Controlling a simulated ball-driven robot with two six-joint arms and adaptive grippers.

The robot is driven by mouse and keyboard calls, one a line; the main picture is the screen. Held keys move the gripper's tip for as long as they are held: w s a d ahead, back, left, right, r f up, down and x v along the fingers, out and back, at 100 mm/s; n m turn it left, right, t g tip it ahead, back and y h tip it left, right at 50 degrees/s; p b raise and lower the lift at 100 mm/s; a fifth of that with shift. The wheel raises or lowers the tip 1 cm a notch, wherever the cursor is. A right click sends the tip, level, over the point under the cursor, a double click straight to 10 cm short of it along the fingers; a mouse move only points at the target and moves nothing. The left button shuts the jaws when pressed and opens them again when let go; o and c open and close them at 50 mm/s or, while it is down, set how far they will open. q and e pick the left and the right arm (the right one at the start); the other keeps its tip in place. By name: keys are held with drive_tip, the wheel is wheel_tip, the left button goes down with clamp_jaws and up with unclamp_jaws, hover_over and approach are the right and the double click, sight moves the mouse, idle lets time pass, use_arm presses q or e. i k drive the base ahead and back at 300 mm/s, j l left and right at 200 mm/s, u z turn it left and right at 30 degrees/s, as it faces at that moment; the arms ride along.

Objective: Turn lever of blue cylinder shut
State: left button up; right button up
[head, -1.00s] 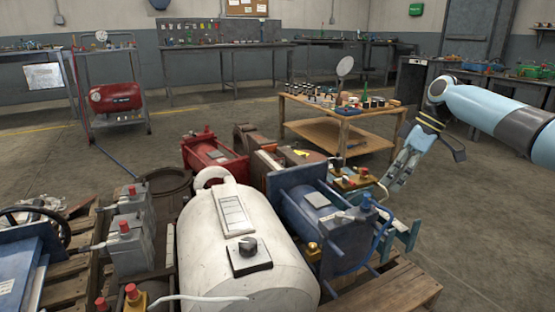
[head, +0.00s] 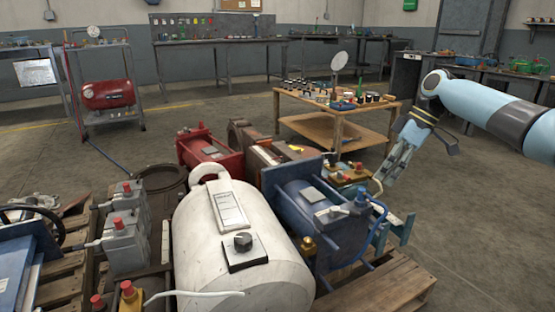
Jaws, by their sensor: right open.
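The blue cylinder (head: 300,208) lies in a blue frame on a wooden pallet, just right of the white tank. A pale grey lever-like piece (head: 334,214) sits on its near right end, by a blue cap (head: 361,197). A blue hose curves down beside that end. My right gripper (head: 386,175) is open. It points down beyond and to the right of the cylinder and looks empty. Whether it touches the fittings behind the cylinder I cannot tell. My left gripper is out of view.
The white tank (head: 258,280) with a black knob fills the near middle. A red cylinder (head: 205,148) and grey units with red caps (head: 125,240) stand close by. A wooden table (head: 345,112) with small parts stands behind. Floor at the right is clear.

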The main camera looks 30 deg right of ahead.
sight(334, 210)
drive_tip(key=z, duration=1.25)
